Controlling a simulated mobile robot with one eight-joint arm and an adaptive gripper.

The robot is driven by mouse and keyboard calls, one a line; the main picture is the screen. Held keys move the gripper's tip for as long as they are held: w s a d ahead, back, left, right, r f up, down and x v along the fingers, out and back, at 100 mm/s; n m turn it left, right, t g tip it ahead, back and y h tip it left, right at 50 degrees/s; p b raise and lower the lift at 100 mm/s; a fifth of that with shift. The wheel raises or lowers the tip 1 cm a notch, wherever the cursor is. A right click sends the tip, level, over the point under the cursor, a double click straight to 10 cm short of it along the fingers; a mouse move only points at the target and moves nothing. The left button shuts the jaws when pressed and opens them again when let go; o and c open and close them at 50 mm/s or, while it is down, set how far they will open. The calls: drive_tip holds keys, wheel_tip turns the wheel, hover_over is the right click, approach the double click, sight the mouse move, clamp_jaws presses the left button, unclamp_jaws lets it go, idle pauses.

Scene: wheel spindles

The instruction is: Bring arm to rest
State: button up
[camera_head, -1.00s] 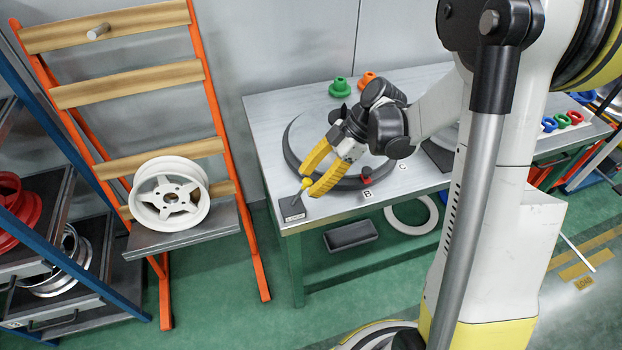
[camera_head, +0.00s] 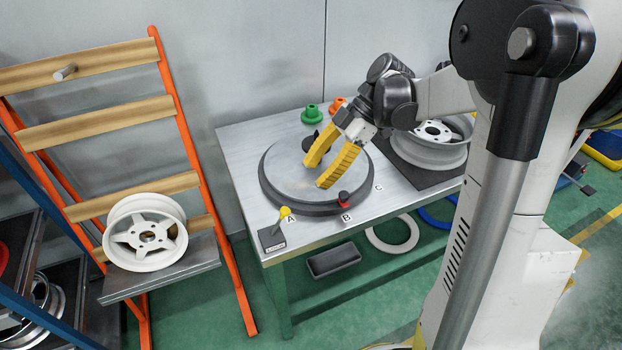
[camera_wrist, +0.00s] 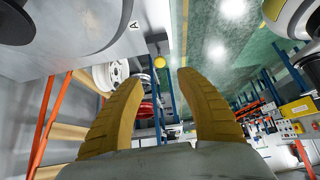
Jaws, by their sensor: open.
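My gripper (camera_head: 324,170) has two yellow fingers spread apart with nothing between them. In the head view it is over the round grey turntable (camera_head: 305,189) on the metal workbench (camera_head: 237,150). In the wrist view the open fingers (camera_wrist: 156,85) point out past the bench toward the room. A small lever with a yellow knob (camera_head: 285,211) stands on a dark plate at the bench's front left corner, apart from the fingers; the knob also shows in the wrist view (camera_wrist: 159,62).
A white wheel (camera_head: 146,237) rests on the orange rack's shelf at left. Another wheel (camera_head: 430,152) lies on a dark mat at the bench's right. Green (camera_head: 312,114) and orange (camera_head: 337,103) parts stand at the bench's back. A red knob (camera_head: 343,197) sits at the turntable's front edge.

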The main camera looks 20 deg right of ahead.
idle(0.4)
drive_tip(key=s+a+r+m+t+h, duration=0.1)
drive_tip(key=s+a+m+t+h, duration=0.1)
drive_tip(key=s+m, duration=0.4)
drive_tip(key=s+a+r+m+t+h, duration=0.2)
drive_tip(key=s+m+t+h, duration=0.3)
drive_tip(key=m, duration=0.7)
drive_tip(key=shift+s+a+r+h, duration=0.3)
drive_tip(key=shift+s+a, duration=0.3)
drive_tip(key=shift+s, duration=0.2)
drive_tip(key=shift+f, duration=0.1)
